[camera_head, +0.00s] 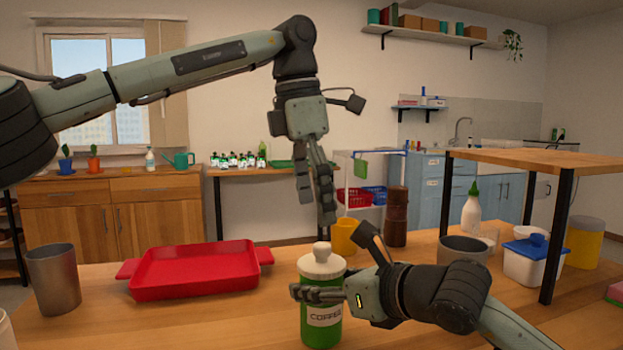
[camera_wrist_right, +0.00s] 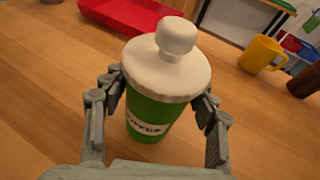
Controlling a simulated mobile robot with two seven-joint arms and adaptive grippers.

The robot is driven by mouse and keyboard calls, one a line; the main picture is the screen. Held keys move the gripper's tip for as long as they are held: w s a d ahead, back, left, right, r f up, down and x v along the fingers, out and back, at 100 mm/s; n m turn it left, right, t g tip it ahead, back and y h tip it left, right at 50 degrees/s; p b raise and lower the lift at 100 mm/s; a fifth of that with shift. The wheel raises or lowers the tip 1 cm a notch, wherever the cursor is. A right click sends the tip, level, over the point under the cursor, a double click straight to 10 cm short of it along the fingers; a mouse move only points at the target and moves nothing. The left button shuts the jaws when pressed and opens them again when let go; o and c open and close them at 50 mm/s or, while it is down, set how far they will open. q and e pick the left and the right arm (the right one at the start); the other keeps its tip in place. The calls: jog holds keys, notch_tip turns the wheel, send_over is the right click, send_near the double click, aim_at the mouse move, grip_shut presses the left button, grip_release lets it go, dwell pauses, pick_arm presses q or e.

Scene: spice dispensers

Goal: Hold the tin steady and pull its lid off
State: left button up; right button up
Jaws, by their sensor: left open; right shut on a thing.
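The tin (camera_head: 321,332) is a green cylinder with a white label reading "COFFEE", upright on the wooden table. Its white lid (camera_head: 321,265) with a round knob sits on top. In the right wrist view the tin (camera_wrist_right: 150,113) stands between the fingers, with its lid (camera_wrist_right: 167,68) on. My right gripper (camera_head: 318,294) is shut around the tin's upper body, just below the lid. My left gripper (camera_head: 318,208) is open and empty, fingers pointing down, above the lid and apart from it.
A red tray (camera_head: 195,271) lies left of the tin, and a metal cup (camera_head: 54,279) stands farther left. A yellow mug (camera_head: 344,237) and a brown cylinder (camera_head: 396,216) stand behind. A grey pot (camera_head: 463,250), white tub (camera_head: 525,263) and raised wooden shelf (camera_head: 540,160) are at right.

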aim_at(322, 245)
pick_arm(q)
jog(key=f, duration=0.5)
jog(key=d+f, duration=0.1)
jog(key=f, duration=0.1)
jog(key=shift+w+f, duration=0.15)
jog(key=c, duration=1.4)
jog(key=shift+o, duration=0.2)
jog(key=shift+r, duration=0.3)
jog(key=shift+r, duration=0.9)
jog(key=shift+r, duration=0.1)
jog(key=shift+r, duration=1.95)
pick_arm(e)
jog(key=o, duration=1.8)
jog(key=shift+c, duration=0.2)
